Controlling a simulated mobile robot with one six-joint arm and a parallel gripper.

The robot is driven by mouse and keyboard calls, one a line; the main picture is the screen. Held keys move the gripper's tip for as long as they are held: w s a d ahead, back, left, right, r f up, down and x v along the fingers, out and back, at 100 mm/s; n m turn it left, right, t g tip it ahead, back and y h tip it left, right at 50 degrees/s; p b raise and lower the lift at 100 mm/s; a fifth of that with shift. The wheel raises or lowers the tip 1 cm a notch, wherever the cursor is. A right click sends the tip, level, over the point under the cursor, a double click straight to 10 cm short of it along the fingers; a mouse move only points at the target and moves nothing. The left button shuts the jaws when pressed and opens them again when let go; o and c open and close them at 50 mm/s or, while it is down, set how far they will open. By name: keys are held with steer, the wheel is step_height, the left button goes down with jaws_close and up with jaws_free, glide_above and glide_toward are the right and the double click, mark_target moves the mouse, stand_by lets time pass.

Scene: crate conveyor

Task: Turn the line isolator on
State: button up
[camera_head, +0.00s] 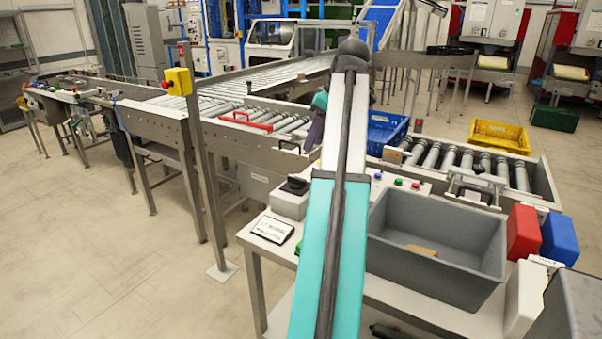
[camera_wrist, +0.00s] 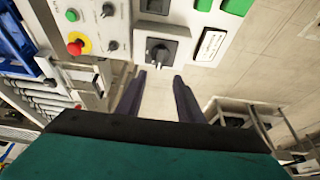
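The line isolator is a black rotary knob on a light grey box (camera_head: 288,203) at the left end of the bench. In the wrist view, the knob (camera_wrist: 160,52) sits upper centre on its grey box. I cannot tell its on or off position clearly. A white label plate (camera_wrist: 211,45) lies beside it. My gripper (camera_wrist: 159,77) is open and empty, its two dark fingers apart and their tips just short of the box in the picture. No contact with the knob shows. In the head view my gripper is mostly hidden behind my arm.
A control panel with a red-and-yellow emergency stop (camera_wrist: 77,43) and small switches adjoins the isolator. A grey bin (camera_head: 437,245) holding a brown item stands on the bench to the right. A yellow box on a post (camera_head: 177,81) and roller conveyors stand behind. The floor at left is clear.

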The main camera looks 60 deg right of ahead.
mark_target(297, 177)
steer(key=shift+w+f, duration=0.1)
steer(key=shift+f, duration=0.05)
steer(key=p+x, duration=0.1)
steer(key=x, duration=1.2)
steer(key=shift+f, duration=0.25)
